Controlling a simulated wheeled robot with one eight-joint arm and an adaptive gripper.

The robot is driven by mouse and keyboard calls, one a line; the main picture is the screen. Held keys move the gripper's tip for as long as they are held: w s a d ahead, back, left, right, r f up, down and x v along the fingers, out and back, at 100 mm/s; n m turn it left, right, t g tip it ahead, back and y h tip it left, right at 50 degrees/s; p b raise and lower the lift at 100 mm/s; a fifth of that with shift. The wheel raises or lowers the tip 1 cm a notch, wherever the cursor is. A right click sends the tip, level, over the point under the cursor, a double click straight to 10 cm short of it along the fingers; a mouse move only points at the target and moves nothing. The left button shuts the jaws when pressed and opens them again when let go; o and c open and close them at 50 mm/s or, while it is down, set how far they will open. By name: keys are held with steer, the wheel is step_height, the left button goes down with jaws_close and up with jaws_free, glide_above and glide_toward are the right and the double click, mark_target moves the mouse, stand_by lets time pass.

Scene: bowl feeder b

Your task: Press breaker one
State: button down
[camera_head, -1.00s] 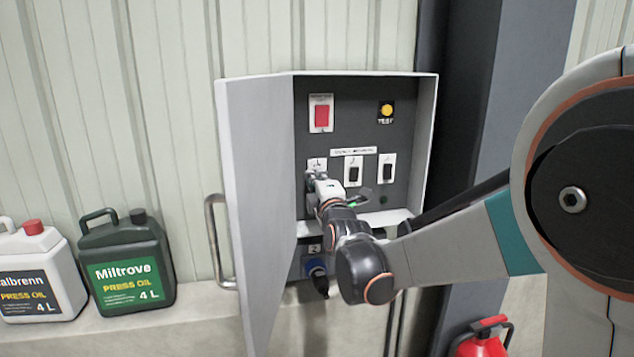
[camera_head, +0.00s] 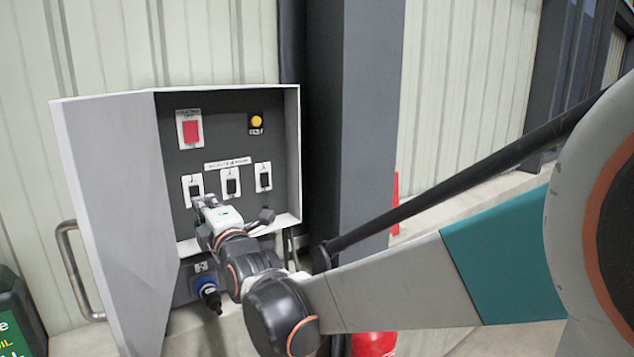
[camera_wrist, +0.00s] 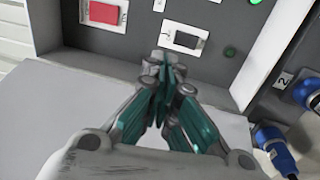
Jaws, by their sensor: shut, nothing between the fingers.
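Breaker one (camera_head: 195,186) is the leftmost of three black rockers in white frames, in a row inside the open grey cabinet. Breaker two (camera_head: 231,181) and breaker three (camera_head: 263,176) are to its right. My gripper (camera_head: 204,202) is just below breaker one, covering its lower edge. In the wrist view, my gripper's fingertips (camera_wrist: 165,64) are together and empty, close beside a black rocker (camera_wrist: 186,40) that appears to be breaker one. I cannot tell whether they touch it or which way the rocker is tilted.
A red switch (camera_head: 191,131) and a yellow test button (camera_head: 256,121) are above the breakers. The open door (camera_head: 115,200) stands left of my gripper. A blue plug (camera_head: 208,289) is below. A dark column (camera_head: 365,120) stands right of the cabinet.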

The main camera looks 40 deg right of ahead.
steer(key=shift+s, duration=0.55)
